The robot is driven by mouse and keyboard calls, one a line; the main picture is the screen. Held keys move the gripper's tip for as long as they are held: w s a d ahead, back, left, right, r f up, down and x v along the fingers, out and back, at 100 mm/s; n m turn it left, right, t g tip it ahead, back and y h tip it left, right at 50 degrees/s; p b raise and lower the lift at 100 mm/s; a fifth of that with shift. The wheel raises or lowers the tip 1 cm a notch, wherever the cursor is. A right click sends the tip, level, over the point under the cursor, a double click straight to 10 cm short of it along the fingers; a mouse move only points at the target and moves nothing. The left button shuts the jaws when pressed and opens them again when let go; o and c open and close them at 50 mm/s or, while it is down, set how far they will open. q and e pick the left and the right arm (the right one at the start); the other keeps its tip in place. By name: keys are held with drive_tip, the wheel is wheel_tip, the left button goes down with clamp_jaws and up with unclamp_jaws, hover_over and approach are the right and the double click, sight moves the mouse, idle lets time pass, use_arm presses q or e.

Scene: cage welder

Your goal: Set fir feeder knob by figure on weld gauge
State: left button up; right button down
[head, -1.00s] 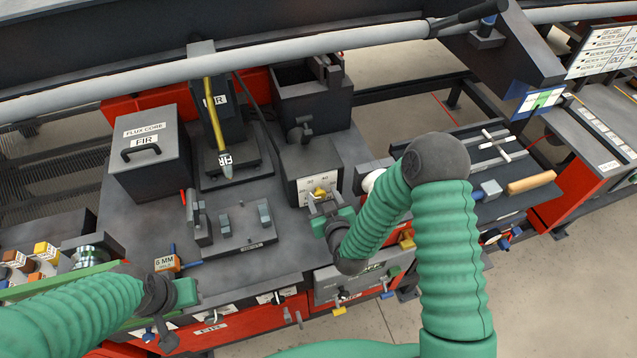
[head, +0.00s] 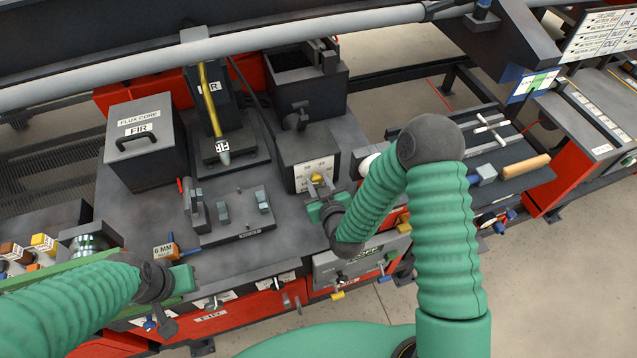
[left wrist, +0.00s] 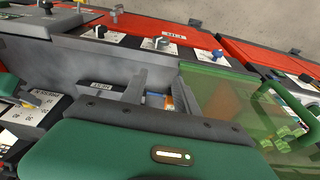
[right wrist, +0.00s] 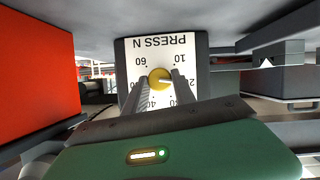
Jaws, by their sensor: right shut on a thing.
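A yellow knob (right wrist: 160,78) sits on a white dial plate (right wrist: 183,55) marked "PRESS N", with figures including 10, 40 and 60; it appears upside down in the right wrist view. My right gripper (right wrist: 160,84) is shut on this knob, a finger on each side. In the head view the knob (head: 317,179) is on the front of a dark box (head: 307,150) beside the FIR post. Its exact pointer setting is hard to read. My left gripper (left wrist: 157,92) is open and empty above the front panel. I cannot pick out a weld gauge with certainty.
A "FLUX CORE FIR" box (head: 145,155) stands back left, near the FIR post (head: 207,100). A fixture plate (head: 235,218) and a 6 MM tag (head: 166,251) lie in front. A tool tray (head: 500,180) is at right. More knobs line the front panel.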

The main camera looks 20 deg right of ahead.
drive_tip(key=shift+w, duration=0.1)
drive_tip(key=m+y+b, duration=0.1)
drive_tip(key=m, duration=0.1)
drive_tip(key=m+y+b, duration=0.1)
drive_tip(key=m, duration=0.1)
drive_tip(key=shift+d+y, duration=0.35)
drive_tip(key=shift+y, duration=0.05)
drive_tip(key=shift+d+m+y+b, duration=0.1)
drive_tip(key=shift+m+y+b, duration=0.9)
drive_tip(key=shift+m, duration=0.6)
drive_tip(key=shift+t, duration=0.3)
drive_tip(key=c, duration=1.4)
unclamp_jaws()
drive_tip(key=o, duration=0.4)
drive_tip(key=shift+w+f, duration=0.1)
drive_tip(key=shift+f, duration=0.05)
drive_tip(key=shift+c, duration=0.2)
